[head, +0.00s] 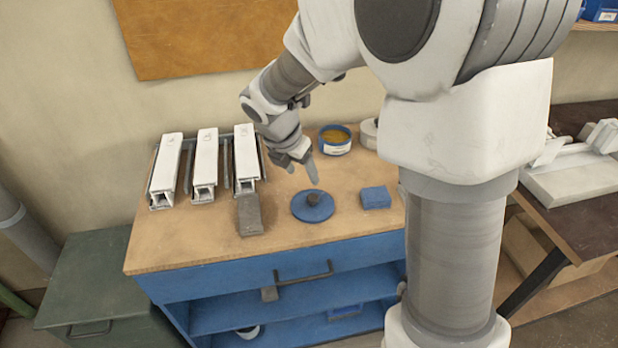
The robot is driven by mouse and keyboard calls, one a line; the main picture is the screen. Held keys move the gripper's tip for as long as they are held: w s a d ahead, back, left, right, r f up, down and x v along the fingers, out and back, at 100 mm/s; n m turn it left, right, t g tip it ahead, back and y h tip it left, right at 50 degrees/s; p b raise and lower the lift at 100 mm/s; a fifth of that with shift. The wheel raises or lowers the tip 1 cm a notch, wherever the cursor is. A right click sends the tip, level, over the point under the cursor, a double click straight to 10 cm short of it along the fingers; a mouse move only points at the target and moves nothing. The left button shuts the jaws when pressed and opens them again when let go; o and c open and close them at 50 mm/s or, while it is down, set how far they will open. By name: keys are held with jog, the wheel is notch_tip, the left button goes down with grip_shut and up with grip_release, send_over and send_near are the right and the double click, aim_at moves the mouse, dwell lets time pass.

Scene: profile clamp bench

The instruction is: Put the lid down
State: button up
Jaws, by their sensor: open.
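The lid (324,209) is a round blue disc with a dark knob on top. It lies flat on the wooden bench top (277,246), near the front edge. My gripper (302,178) is above and a little behind the lid, with its fingers pointing down. The gripper is open and appears apart from the knob. One finger shows clearly; the other is partly hidden by the wrist. An open blue tin (335,147) with yellowish-brown contents stands behind the lid.
A white roll (369,134) sits beside the tin. The bench's front strip is clear.

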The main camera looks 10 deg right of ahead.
jog(key=s+d+r+m+t+y, duration=0.1)
jog(key=s+r+m, duration=0.5)
jog(key=s+m, duration=0.5)
jog(key=s+d+r+m+t+y, duration=0.1)
jog(key=s+r+m, duration=0.5)
jog(key=s+m, duration=0.6)
jog(key=d+m+y, duration=0.1)
jog(key=m, duration=0.3)
jog(key=shift+s+d, duration=0.2)
jog(key=shift+d, duration=0.1)
notch_tip(320, 180, up, 2)
jog(key=shift+r+p, duration=0.2)
jog(key=shift+p, duration=1)
